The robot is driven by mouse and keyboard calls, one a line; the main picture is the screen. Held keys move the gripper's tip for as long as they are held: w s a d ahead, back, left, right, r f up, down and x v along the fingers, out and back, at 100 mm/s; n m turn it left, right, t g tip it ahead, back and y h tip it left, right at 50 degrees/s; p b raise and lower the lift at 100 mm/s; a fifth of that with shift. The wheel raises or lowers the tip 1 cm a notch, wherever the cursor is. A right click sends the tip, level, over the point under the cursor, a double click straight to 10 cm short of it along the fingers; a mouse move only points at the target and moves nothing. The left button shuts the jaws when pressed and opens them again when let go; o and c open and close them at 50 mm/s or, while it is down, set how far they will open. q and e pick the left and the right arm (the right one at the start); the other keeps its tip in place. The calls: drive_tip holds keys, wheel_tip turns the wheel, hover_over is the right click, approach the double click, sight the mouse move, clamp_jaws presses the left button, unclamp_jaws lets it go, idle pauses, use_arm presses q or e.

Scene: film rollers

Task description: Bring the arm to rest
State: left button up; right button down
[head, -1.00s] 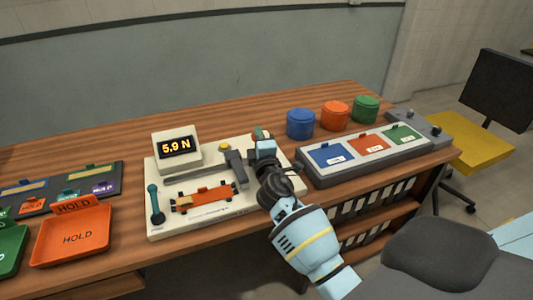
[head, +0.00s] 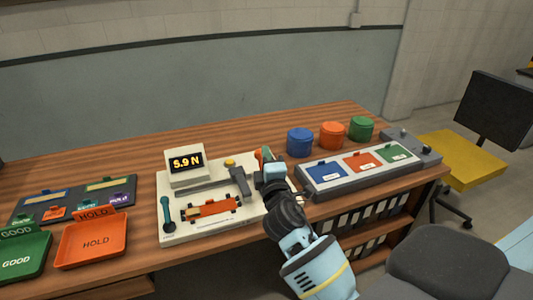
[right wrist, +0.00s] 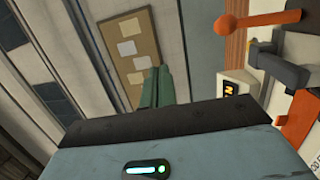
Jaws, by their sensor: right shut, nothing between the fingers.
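My right gripper (head: 265,156) is over the right end of the pale test rig (head: 178,234) in the head view. It is shut and empty. In the right wrist view its green fingers (right wrist: 155,87) lie together. The rig carries an orange roller piece (head: 210,208), a grey clamp (head: 240,181) and a display (head: 186,162) reading 5.9 N. In the right wrist view an orange knob (right wrist: 258,22) and a grey part (right wrist: 281,66) show to the right of the fingers, apart from them. My left gripper is out of view.
Left of the rig are an orange HOLD tray (head: 94,243), a green GOOD tray (head: 17,263) and a dark label board (head: 60,200). Right of it are a long grey tray (head: 315,187) with coloured panels and blue (head: 300,142), orange (head: 333,134) and green (head: 361,129) round containers.

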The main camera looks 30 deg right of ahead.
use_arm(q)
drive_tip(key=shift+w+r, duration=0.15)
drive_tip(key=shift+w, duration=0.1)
use_arm(e)
drive_tip(key=shift+s, duration=0.15)
